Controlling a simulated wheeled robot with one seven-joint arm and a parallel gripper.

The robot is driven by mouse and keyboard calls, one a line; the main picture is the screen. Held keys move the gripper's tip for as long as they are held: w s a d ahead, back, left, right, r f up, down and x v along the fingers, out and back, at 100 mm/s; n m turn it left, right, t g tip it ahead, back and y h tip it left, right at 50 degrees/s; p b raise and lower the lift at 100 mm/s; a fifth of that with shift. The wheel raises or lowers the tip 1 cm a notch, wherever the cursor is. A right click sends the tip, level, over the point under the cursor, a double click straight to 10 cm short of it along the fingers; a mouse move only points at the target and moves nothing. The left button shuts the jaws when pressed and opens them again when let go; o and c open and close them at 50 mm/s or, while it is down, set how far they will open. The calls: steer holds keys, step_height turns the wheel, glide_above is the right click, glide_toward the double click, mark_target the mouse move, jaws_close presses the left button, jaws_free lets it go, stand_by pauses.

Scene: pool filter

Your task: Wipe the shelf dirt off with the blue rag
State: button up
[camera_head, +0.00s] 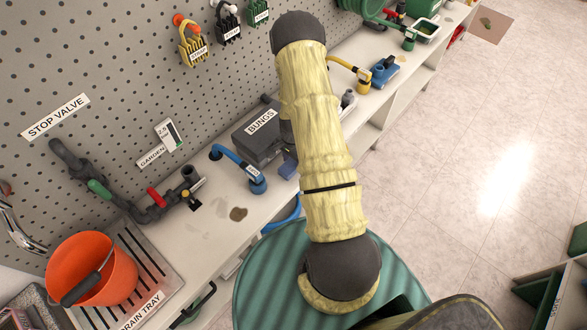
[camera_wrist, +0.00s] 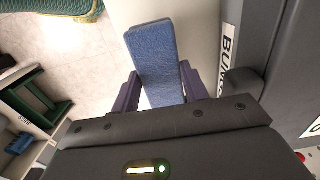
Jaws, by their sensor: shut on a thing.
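The blue rag (camera_wrist: 153,55) is a flat, folded strip in the wrist view. My gripper (camera_wrist: 158,88) is shut on it, one purple finger on each side. In the head view my arm hides most of the gripper; a bluish-purple bit (camera_head: 289,166) shows beside the grey BUNGS box. The white shelf (camera_head: 180,252) runs along the pegboard. A dark brown dirt patch (camera_head: 238,214) lies on it, left of my arm and near the blue-handled valve, with a fainter smear beside it. Whether the rag touches the shelf, I cannot tell.
The BUNGS box (camera_head: 257,134) stands close to my gripper. A blue-handled valve (camera_head: 257,184), dark pipework (camera_head: 150,212), an orange bucket (camera_head: 95,270) and a drain tray (camera_head: 160,270) are left of my arm. The floor at right is open.

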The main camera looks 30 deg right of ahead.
mark_target(292, 163)
steer(key=shift+r+p, duration=1.1)
steer(key=shift+r, duration=0.9)
steer(key=shift+a, duration=0.1)
